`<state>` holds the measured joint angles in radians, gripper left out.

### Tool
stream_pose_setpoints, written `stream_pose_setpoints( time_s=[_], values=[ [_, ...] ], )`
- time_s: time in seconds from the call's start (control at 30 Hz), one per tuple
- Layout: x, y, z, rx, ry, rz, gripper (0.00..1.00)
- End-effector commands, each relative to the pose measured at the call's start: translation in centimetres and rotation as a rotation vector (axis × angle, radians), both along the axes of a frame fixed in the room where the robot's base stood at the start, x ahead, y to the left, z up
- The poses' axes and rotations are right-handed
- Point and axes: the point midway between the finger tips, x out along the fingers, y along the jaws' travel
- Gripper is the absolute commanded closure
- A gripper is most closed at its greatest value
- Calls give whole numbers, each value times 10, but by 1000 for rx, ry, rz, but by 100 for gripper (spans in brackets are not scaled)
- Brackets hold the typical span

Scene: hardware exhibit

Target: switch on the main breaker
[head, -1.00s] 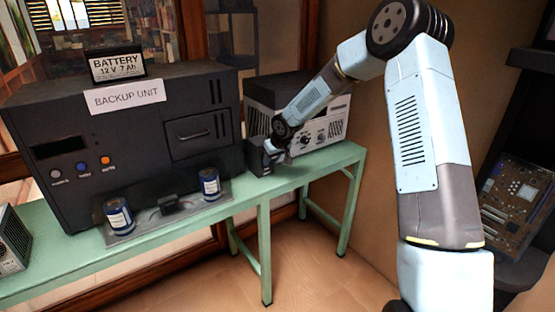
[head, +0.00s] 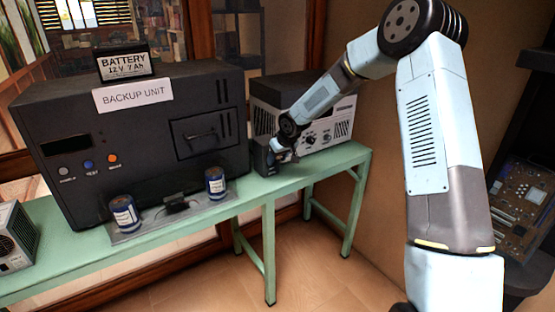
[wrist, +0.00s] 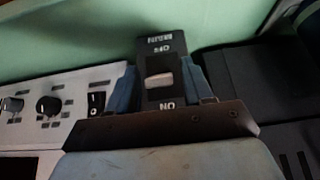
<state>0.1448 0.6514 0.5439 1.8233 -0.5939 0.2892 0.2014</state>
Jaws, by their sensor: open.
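The main breaker is a small dark box (head: 265,157) on the green bench, between the backup unit and the grey device. In the wrist view the breaker (wrist: 160,48) shows upside-down MAIN and OFF labels at the top and ON near the gripper. Its light grey lever (wrist: 158,80) sits between OFF and ON; I cannot tell its setting. My gripper (head: 282,152) is at the breaker. In the wrist view its blue fingers (wrist: 161,84) are open, one on each side of the breaker; contact is unclear.
The backup unit (head: 140,130) stands left of the breaker, with two blue cans (head: 124,212) (head: 215,183) in front. The grey device with knobs (head: 325,130) stands close on the right in the head view. The green bench (head: 235,205) has a bare front strip.

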Motion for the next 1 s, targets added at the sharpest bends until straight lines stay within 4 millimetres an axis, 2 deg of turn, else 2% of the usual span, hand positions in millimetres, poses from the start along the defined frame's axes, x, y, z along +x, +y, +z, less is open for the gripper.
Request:
stream_pose_setpoints(
  time_s=[0.6,0.8,1.0],
  values=[
    [-44,-30,95,-1,-2,-3,49],
    [-51,-35,110,0,-1,-3,49],
    [-53,-35,113,0,0,-1,49]
  ],
)
